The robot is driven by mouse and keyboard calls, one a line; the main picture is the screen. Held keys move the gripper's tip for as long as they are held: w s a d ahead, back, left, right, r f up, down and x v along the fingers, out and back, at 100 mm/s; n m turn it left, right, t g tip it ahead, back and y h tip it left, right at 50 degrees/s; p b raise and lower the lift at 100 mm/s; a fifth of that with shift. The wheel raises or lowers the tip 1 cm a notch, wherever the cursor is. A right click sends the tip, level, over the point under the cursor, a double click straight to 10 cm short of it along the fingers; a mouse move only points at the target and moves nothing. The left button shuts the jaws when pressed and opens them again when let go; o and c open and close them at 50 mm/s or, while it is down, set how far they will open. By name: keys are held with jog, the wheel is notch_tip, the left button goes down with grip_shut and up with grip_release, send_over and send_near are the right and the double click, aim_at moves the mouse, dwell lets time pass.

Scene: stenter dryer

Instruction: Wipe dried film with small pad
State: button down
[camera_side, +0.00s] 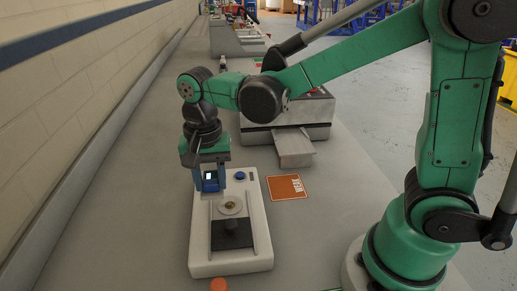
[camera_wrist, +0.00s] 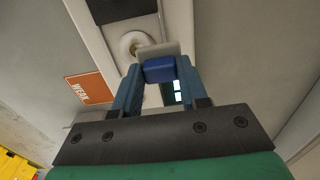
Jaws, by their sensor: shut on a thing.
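My gripper (camera_side: 208,184) is shut on a small pad and points down above the far half of a white bench unit (camera_side: 262,222). In the wrist view, my gripper (camera_wrist: 158,78) has its blue fingers on either side of the pad's blue block (camera_wrist: 159,71), which has a pale grey piece (camera_wrist: 158,49) at its far end. A pale ring (camera_side: 231,207) with a small brownish-yellow centre sits on the unit, nearer the side camera than my gripper. The ring shows partly behind the pad in the wrist view (camera_wrist: 126,44). I cannot make out the dried film clearly.
The unit carries a dark plate (camera_side: 231,236) with a dark knob, and a blue button (camera_side: 240,176) near its far end. An orange card (camera_side: 287,187) lies to its right. A grey machine (camera_side: 290,125) stands behind. A wall runs along the left.

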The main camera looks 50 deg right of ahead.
jog(key=shift+f, duration=0.85)
jog(key=shift+d+f, duration=0.15)
jog(key=shift+f, duration=0.75)
jog(key=shift+s+d, duration=0.55)
jog(key=shift+s, duration=0.1)
jog(key=shift+s+d, duration=1.3)
jog(key=shift+d, duration=0.05)
jog(key=shift+w+a, duration=2.05)
jog(key=shift+a, duration=0.05)
jog(key=shift+s+r, duration=0.1)
jog(key=shift+r, duration=4)
jog(key=shift+d, duration=0.15)
